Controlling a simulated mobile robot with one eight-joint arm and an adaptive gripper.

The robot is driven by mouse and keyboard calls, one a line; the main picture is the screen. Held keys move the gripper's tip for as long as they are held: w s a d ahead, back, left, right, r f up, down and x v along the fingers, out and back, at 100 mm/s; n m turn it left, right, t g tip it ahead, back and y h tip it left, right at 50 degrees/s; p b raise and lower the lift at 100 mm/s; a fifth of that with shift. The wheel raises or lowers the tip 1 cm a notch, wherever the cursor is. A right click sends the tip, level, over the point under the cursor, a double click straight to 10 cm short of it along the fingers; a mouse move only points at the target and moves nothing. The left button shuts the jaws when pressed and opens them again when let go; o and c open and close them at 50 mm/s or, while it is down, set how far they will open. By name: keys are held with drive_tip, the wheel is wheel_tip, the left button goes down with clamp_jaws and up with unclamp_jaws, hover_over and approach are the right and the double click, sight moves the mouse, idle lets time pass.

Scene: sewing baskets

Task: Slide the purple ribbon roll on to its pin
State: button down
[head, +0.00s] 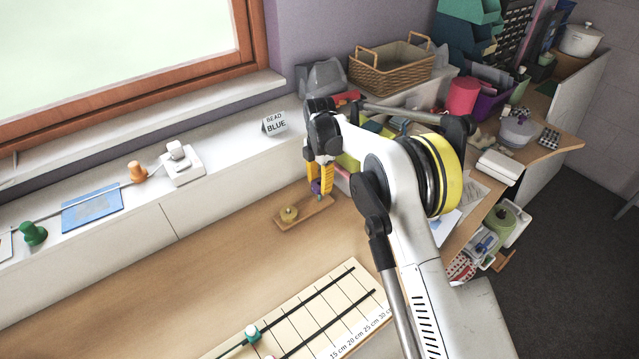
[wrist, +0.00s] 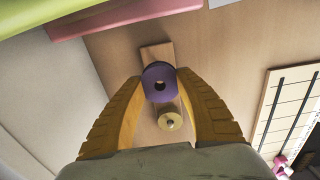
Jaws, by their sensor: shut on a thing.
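The purple ribbon roll (wrist: 150,76) is a short ring with a dark centre hole. My gripper (wrist: 160,78) is shut on it, one yellow finger on each side. In the head view the purple roll (head: 316,187) shows between my fingertips (head: 319,184), over the right end of a wooden stand (head: 306,214). A small greenish piece (head: 320,198) shows just below the roll; I cannot tell if it is the pin. In the wrist view the roll covers part of the stand (wrist: 153,52). Whether the roll touches the stand is unclear.
A gold roll (head: 289,214) sits on the stand's left end. A ruled board (head: 318,309) lies nearer on the table. Clutter, including a wicker basket (head: 390,72), fills the far right. The table left of the stand is clear.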

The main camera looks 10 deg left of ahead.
drive_tip(key=shift+f+b, duration=0.5)
drive_tip(key=shift+f, duration=0.3)
drive_tip(key=shift+r, duration=0.2)
drive_tip(key=shift+r+p, duration=0.4)
drive_tip(key=shift+r, duration=0.2)
drive_tip(key=shift+n, duration=0.4)
drive_tip(key=shift+f+b, duration=0.55)
drive_tip(key=shift+f, duration=0.25)
drive_tip(key=shift+r, duration=0.2)
